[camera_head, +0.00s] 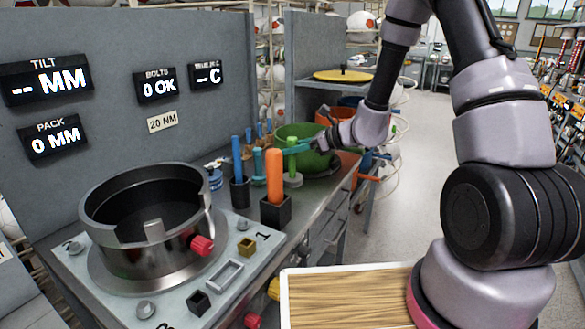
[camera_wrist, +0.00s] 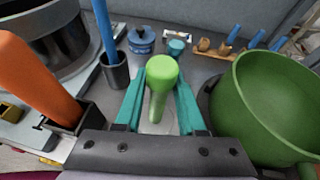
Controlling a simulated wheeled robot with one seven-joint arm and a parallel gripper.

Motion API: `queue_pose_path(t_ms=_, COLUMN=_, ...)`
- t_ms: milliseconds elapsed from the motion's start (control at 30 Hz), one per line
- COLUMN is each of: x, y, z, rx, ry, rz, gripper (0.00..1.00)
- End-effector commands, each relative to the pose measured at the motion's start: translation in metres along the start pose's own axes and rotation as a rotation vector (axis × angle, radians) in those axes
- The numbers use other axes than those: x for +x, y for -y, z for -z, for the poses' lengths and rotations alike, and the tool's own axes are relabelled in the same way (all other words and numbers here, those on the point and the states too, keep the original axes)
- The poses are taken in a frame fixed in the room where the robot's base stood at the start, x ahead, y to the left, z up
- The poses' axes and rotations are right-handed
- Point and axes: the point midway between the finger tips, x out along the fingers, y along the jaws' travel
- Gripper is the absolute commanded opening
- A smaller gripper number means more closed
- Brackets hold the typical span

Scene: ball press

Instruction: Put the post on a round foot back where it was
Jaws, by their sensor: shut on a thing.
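The post (camera_head: 292,157) is bright green with a rounded top and a pale round foot (camera_head: 293,180). It stands roughly upright at the grey bench, between the orange handle and the green bowl. My gripper (camera_head: 298,148) reaches in from the right with teal fingers and is shut on the post. In the wrist view the post's green top (camera_wrist: 161,70) shows between the two fingers of my gripper (camera_wrist: 160,105). The foot is mostly hidden there below the post. I cannot tell whether the foot touches the bench.
An orange handle (camera_head: 274,172) stands in a black block to the left. A blue rod (camera_head: 236,155) stands in a dark cup behind it. A large green bowl (camera_wrist: 275,100) is close on the right. A metal ring press (camera_head: 150,255) fills the front left. Small tools line the back.

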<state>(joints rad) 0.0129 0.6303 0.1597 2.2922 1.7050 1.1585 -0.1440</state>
Motion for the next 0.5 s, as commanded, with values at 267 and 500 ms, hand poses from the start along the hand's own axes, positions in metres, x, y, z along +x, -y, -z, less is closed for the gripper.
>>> queue_pose_path(t_ms=267, x=0.013, y=0.0, z=0.033, rx=0.003, ry=0.0, rz=0.0, gripper=0.0)
queue_pose_path(t_ms=500, x=0.018, y=0.001, z=0.042, rx=0.0, ry=0.002, rz=0.003, gripper=0.0)
